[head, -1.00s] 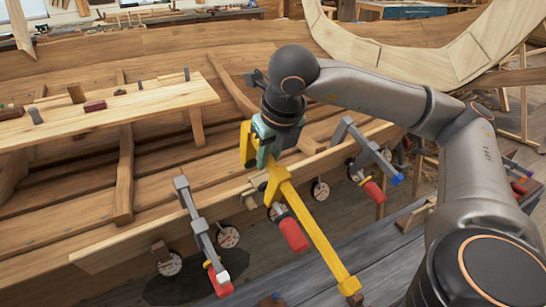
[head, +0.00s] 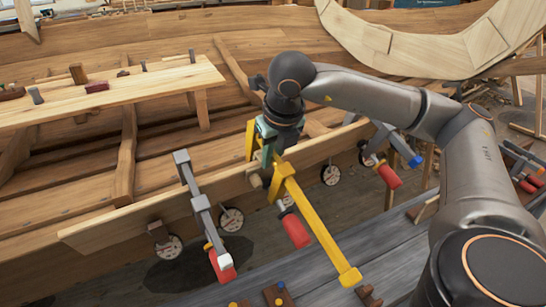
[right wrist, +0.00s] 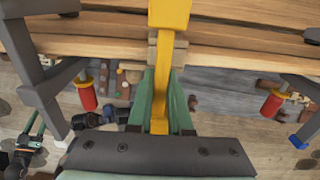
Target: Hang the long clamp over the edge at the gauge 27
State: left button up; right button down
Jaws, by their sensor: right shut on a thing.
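The long yellow clamp (head: 318,228) is in my right gripper (head: 270,140), which is shut on it near its upper end. Its bar slants down to the lower right, on the near side of the hull's top plank (head: 210,205); its red handle (head: 295,231) hangs beside the bar. The upper jaw is at the plank's edge; I cannot tell if it touches. The wrist view shows the yellow bar (right wrist: 160,90) between the green fingers. White dial gauges hang below the plank, one (head: 286,200) behind the clamp; their numbers are unreadable. A dark and teal shape at the wrist view's lower left may be my left gripper (right wrist: 28,135).
A grey clamp with a white tip (head: 200,205) hangs on the plank to the left. Another with a blue tip (head: 400,145) hangs to the right. A board with blocks (head: 110,95) lies across the hull. A grey bench (head: 340,265) stands below.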

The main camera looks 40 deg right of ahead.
jog(key=shift+r, duration=0.1)
dwell(0.3)
jog(key=shift+p+v, duration=0.65)
jog(key=shift+v, duration=0.35)
jog(key=shift+p+v, duration=1.25)
jog(key=shift+v, duration=0.95)
jog(key=p+v, duration=0.4)
jog(key=v, duration=0.2)
jog(key=shift+r, duration=0.25)
jog(key=shift+s, duration=0.15)
